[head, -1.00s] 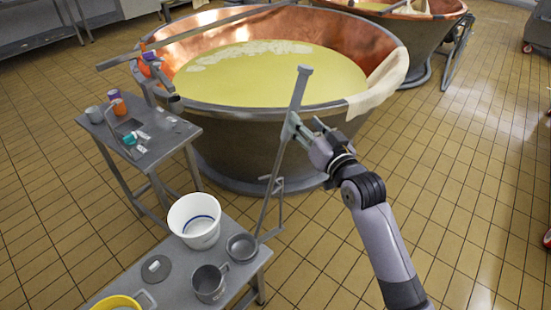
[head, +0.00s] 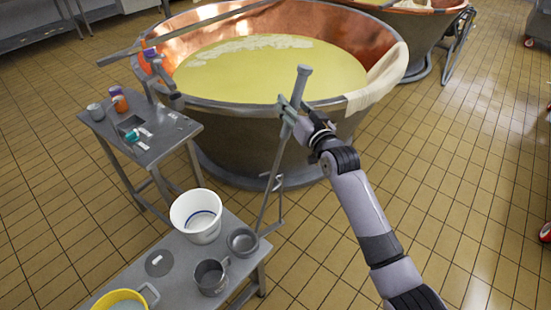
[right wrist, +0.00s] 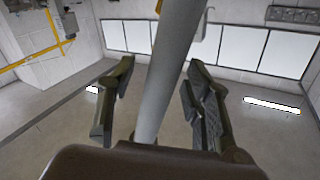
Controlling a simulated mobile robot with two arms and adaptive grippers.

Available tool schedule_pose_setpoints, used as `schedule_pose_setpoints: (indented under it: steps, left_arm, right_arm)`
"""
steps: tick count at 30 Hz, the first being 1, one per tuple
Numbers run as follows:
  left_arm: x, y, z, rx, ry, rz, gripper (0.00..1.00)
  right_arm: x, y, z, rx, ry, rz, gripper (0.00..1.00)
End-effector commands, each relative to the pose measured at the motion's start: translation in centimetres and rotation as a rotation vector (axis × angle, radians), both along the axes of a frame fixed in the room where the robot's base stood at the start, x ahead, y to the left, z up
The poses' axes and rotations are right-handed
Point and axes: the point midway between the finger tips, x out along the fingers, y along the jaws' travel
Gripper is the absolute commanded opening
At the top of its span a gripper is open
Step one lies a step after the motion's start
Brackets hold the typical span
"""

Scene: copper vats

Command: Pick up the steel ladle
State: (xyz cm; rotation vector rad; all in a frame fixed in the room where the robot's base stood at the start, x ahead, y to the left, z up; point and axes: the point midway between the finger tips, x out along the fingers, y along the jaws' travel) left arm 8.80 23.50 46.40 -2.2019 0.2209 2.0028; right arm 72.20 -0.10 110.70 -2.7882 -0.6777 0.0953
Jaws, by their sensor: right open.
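The steel ladle (head: 274,160) stands tilted, its long handle rising from the front bench past the front of the large copper vat. A small round grey bowl (head: 242,241) at the handle's foot seems to be its lower end. My right gripper (head: 287,106) is open at the upper part of the handle, below its thick top end. In the right wrist view the handle (right wrist: 168,65) passes between the two spread fingers (right wrist: 160,100), with gaps on both sides. My left gripper is not in view.
The vat (head: 250,110) with yellow liquid stands right behind the handle, a cloth (head: 378,82) over its rim. The front bench (head: 190,265) holds a white bucket (head: 196,217), a grey mug (head: 211,277) and a yellow container (head: 120,299).

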Motion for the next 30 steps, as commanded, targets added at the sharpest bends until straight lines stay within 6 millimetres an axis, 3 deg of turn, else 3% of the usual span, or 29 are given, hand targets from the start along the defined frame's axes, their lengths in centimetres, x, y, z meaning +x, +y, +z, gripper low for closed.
schedule_pose_setpoints:
  steps: [21, 30]
  left_arm:
    - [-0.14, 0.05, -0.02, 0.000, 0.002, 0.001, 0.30]
    - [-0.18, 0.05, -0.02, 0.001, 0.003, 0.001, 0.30]
  right_arm:
    - [-0.02, -0.04, 0.01, 0.000, 0.000, 0.000, 0.01]
    - [-0.02, -0.04, 0.16, 0.001, -0.003, 0.000, 0.00]
